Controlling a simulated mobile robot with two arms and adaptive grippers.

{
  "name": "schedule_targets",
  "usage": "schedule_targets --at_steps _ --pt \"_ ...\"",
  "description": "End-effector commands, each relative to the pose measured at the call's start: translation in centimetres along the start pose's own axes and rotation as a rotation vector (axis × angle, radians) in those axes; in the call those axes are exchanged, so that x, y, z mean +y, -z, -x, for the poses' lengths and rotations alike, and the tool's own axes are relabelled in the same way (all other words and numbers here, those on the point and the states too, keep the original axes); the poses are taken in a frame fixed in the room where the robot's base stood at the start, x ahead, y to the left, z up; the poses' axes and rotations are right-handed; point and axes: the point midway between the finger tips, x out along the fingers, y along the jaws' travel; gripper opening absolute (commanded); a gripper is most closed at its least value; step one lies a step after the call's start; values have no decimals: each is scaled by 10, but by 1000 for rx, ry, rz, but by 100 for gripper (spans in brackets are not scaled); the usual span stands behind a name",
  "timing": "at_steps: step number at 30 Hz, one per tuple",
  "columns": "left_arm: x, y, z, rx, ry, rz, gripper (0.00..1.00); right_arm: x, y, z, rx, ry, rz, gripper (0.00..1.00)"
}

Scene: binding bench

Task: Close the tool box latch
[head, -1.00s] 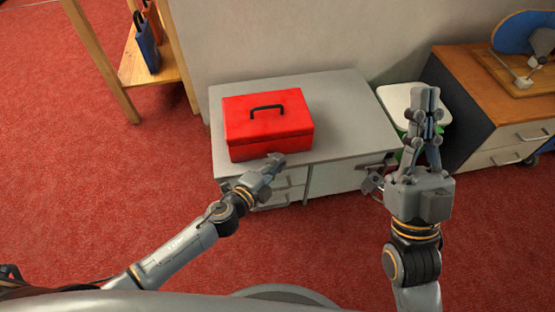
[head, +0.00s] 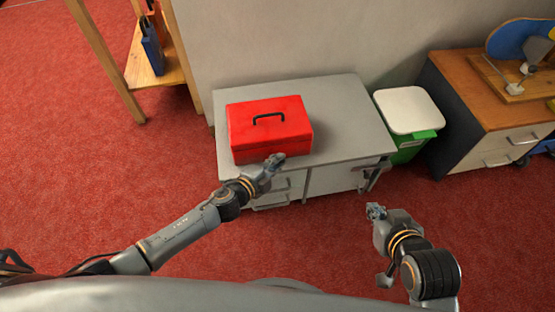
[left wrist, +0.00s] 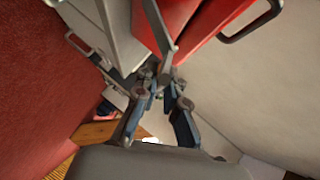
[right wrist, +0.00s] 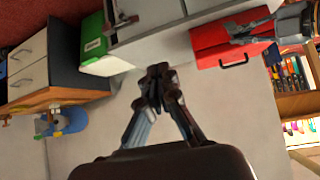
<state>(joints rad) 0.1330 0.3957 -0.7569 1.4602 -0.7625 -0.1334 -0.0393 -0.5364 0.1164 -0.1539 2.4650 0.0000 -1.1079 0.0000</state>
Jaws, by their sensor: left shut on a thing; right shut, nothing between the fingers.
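The red tool box (head: 270,125) sits on the grey bench with its lid down and its black handle on top. Its front shows in the left wrist view (left wrist: 200,20). My left gripper (head: 273,160) is at the box's front lower edge. In the left wrist view its fingers (left wrist: 160,78) are shut on a grey lever-like piece, the latch (left wrist: 160,28), against the red front. The fingers partly hide the latch, and I cannot tell whether it is fastened. My right gripper (head: 375,210) is shut and empty, in front of the bench's right end, apart from the box.
The grey bench (head: 345,120) has free top to the right of the box. A green bin with a white lid (head: 408,110) stands to its right, then a wooden-topped cabinet (head: 460,85). A wooden shelf (head: 150,65) stands at the left. Red carpet lies in front.

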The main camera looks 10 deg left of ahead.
Motion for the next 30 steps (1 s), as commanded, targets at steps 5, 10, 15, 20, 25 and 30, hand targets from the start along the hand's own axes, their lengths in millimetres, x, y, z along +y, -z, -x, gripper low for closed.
schedule_targets --at_steps 5,10,15,20,25,30 --pt "-5 0 0 -1 -14 15 0 5 -41 16 -211 -12 -5 0" --pt "-9 -2 -2 -1 -12 14 0 9 -74 33 -379 -20 -10 0" --pt "-12 -3 -3 -1 -11 13 0 11 -96 49 -500 -25 -14 0" --pt "-15 -5 -4 -2 -11 13 0 11 -93 52 -504 -26 -14 0" --pt "-19 -6 -6 -1 -11 11 0 11 -91 54 -503 -26 -14 0" --pt "-22 -8 -8 0 -10 11 0 11 -89 56 -502 -25 -14 0"
